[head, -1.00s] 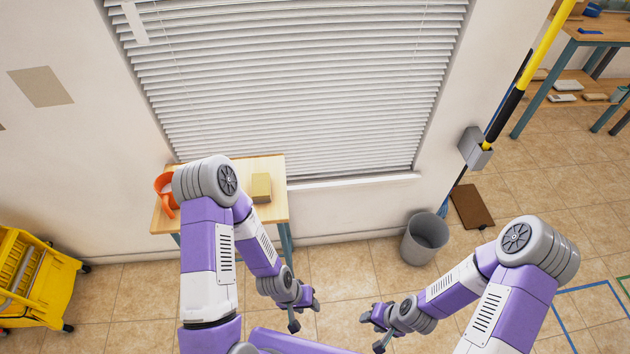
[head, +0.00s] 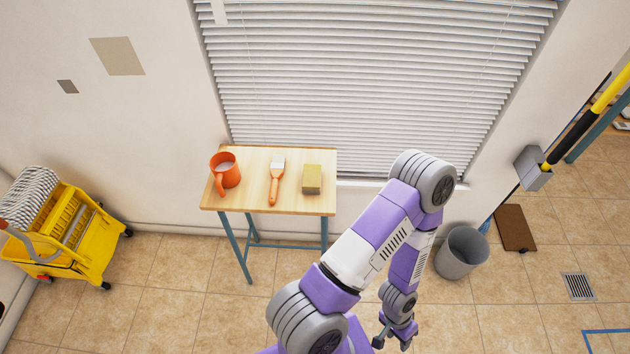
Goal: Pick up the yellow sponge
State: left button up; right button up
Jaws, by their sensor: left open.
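The yellow sponge (head: 312,180) is a small block on the right part of a small wooden-topped table (head: 245,192) under the window. It is in full view. My left gripper (head: 393,341) is open and empty at the bottom of the head view, pointing down. It is to the right of the table and nearer to me, well apart from the sponge. My right gripper is out of view.
A grey bin (head: 461,253) stands right of my arm. A yellow mop bucket (head: 75,240) stands at the left.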

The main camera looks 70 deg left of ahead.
aim_at(311, 180)
jog(key=k, duration=0.85)
jog(key=u, duration=1)
jog(key=i, duration=0.5)
jog(key=u, duration=0.05)
